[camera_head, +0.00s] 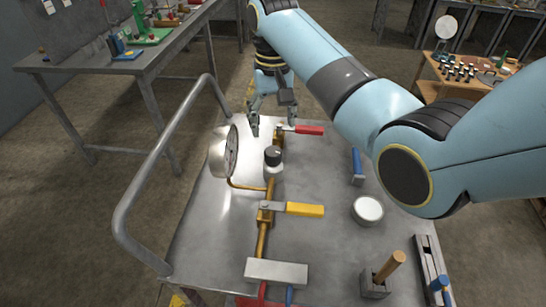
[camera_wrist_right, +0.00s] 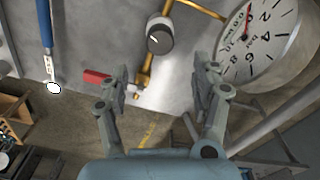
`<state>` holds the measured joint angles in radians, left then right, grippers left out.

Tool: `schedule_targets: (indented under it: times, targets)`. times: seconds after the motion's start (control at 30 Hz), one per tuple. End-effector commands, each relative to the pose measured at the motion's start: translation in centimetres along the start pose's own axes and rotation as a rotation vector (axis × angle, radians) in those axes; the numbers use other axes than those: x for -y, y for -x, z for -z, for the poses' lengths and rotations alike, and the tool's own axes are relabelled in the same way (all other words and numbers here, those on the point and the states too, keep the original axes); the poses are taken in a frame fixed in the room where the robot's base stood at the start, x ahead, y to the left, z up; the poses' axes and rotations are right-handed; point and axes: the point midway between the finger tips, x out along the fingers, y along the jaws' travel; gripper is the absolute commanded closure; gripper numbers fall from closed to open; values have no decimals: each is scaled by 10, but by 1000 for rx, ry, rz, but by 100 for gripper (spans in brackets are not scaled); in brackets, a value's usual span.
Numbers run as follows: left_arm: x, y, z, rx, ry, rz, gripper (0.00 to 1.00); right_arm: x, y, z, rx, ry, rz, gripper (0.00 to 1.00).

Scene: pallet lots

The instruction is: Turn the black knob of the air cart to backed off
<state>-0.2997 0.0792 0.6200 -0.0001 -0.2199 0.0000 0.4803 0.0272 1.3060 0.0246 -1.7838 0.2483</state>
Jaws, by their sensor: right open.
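The air cart (camera_head: 215,235) is a grey metal-topped cart with a brass pipe along its middle. The black knob (camera_head: 273,153) sits on a pale round body on the pipe, beside the gauge (camera_head: 232,150). In the right wrist view the knob (camera_wrist_right: 159,42) shows a white pointer line, and the gauge (camera_wrist_right: 262,38) has a red needle near its zero mark. My right gripper (camera_head: 268,128) is open and empty above the far end of the cart, beyond the knob. In its wrist view the open fingers (camera_wrist_right: 163,82) are apart, with the knob ahead of them. My left gripper is not in view.
A red-handled valve (camera_head: 308,130) and a yellow-handled valve (camera_head: 304,210) are on the pipe. A round white-topped tin (camera_head: 367,210), a blue-handled tool (camera_head: 357,165) and a wooden-handled block (camera_head: 376,283) are on the right. A bent rail (camera_head: 150,170) edges the left.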

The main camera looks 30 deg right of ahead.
Motion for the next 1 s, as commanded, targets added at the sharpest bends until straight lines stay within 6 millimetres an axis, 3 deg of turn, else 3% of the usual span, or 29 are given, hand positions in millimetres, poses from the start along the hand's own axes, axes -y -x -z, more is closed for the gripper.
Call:
schedule_targets:
  times: [0.5,0.9,1.0]
  targets:
    - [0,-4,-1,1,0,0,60,0,-89,-1,3,2,0,35]
    - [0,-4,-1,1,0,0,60,0,-99,-1,1,3,0,35]
    - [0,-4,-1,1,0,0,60,0,-99,-1,1,3,0,46]
